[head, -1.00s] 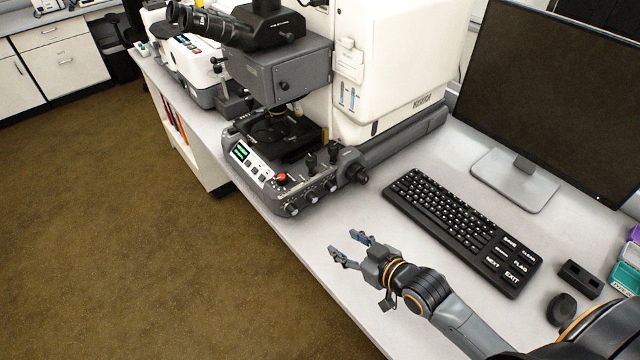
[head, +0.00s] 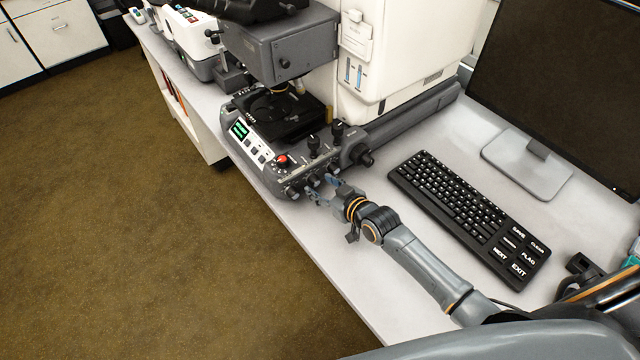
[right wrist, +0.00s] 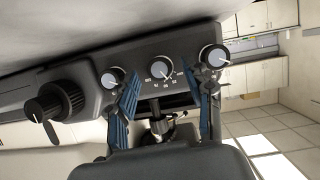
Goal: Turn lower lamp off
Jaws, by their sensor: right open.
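The microscope's control base (head: 262,150) stands on the bench with a green-lit display, a red button (head: 282,160) and front dials. In the right wrist view its panel carries a left dial (right wrist: 112,77), a middle dial (right wrist: 161,67) with markings around it, and a right dial (right wrist: 214,56). I cannot read which one is for the lower lamp. My right gripper (head: 327,192) is at the panel's front right corner. Its blue-padded fingers (right wrist: 165,100) are open, spread either side of the middle dial, with nothing between them visibly gripped. Contact cannot be told. My left gripper is out of view.
A large black side knob (right wrist: 55,100) sticks out beside the panel. A keyboard (head: 465,215) and monitor (head: 560,90) stand to the right. The bench front edge drops to the brown floor (head: 130,220). The bench between keyboard and edge is clear apart from my arm.

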